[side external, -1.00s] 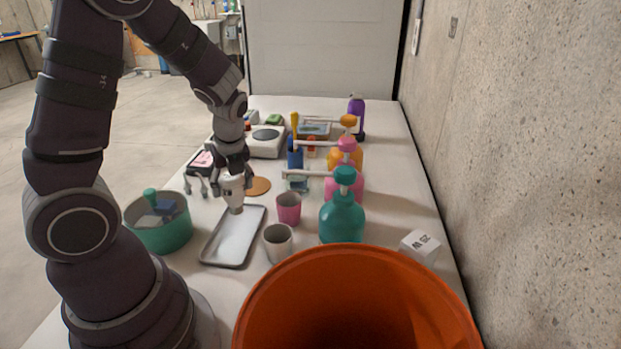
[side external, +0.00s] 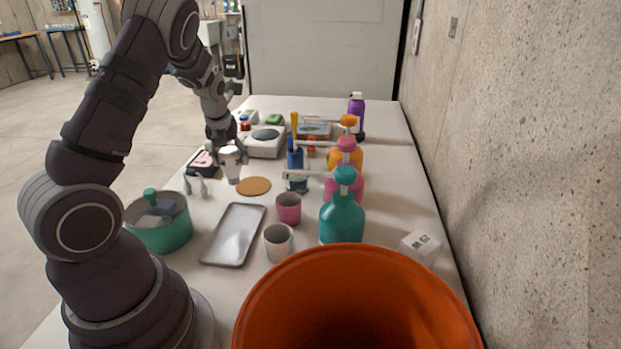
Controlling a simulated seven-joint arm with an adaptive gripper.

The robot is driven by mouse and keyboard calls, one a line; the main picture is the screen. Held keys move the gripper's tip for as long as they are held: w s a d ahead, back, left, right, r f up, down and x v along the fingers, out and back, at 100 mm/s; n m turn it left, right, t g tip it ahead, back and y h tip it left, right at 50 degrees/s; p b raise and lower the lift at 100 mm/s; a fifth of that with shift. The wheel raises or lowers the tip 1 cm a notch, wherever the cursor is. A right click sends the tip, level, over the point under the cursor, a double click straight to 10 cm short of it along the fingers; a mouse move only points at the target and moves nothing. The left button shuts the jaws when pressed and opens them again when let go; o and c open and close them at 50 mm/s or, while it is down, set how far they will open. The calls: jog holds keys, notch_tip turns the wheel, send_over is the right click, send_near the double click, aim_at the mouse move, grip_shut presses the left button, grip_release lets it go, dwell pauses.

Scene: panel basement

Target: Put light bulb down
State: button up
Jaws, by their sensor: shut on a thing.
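My gripper (side external: 229,150) is shut on a white light bulb (side external: 231,165), which hangs below it with its narrow end down. The bulb is in the air over the table, close to the left edge of a round tan disc (side external: 254,186) in the picture. The exact gap between bulb and table cannot be told. The fingers partly hide the bulb's upper part.
A grey tray (side external: 234,235) lies empty nearer the camera, beside a pink cup (side external: 288,208) and a white cup (side external: 278,242). A teal bin (side external: 163,227) holds things at the left. Pump bottles (side external: 342,213) stand right; an orange bucket (side external: 262,314) is in front.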

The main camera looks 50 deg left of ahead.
jog(key=shift+w+a+f, duration=2.05)
jog(key=shift+w+a, duration=0.25)
jog(key=o, duration=1.2)
jog(key=shift+f, duration=0.1)
jog(key=shift+c, duration=0.2)
